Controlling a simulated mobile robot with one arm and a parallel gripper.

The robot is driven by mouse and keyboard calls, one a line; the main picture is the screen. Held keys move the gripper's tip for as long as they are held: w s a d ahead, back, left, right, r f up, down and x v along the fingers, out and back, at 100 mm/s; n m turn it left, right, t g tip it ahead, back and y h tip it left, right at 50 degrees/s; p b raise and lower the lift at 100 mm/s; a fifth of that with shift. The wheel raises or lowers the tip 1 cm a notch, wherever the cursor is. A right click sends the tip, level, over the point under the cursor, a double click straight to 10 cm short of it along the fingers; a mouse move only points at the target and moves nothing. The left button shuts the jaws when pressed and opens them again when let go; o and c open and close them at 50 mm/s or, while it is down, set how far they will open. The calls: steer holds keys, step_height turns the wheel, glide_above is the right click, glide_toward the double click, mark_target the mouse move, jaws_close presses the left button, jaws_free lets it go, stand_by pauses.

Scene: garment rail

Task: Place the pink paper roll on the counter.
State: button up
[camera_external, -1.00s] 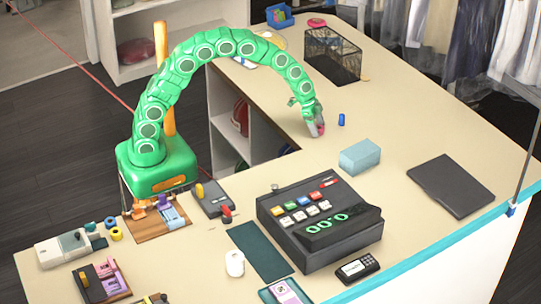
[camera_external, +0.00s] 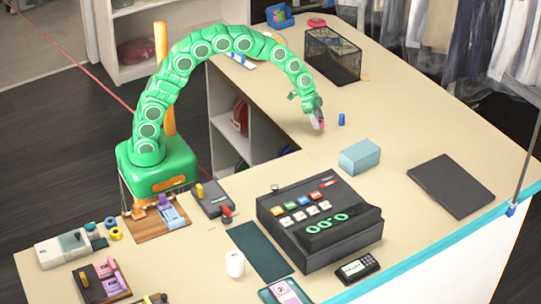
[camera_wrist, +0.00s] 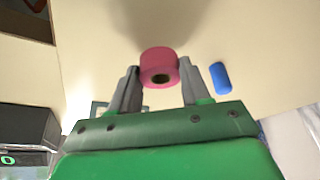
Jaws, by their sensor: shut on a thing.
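The pink paper roll (camera_wrist: 158,66) is between the two grey fingers of my gripper (camera_wrist: 160,82) in the wrist view, with its dark centre hole facing the camera. My gripper (camera_external: 317,121) is shut on it. In the external view only a small pink patch of the roll (camera_external: 322,124) shows at the fingertips. The beige counter (camera_external: 400,130) lies beneath; I cannot tell whether the roll touches it or hangs just above it.
A small blue cylinder (camera_external: 341,119) stands just right of my gripper and also shows in the wrist view (camera_wrist: 220,78). A light-blue box (camera_external: 360,157), a black mesh basket (camera_external: 332,57) and a cash register (camera_external: 320,225) are around.

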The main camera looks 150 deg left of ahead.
steer(key=s+d+r, duration=0.6)
steer(key=d+r, duration=0.3)
steer(key=d, duration=0.3)
steer(key=shift+d+r, duration=0.3)
steer(key=shift+r, duration=0.1)
steer(key=shift+s, duration=0.1)
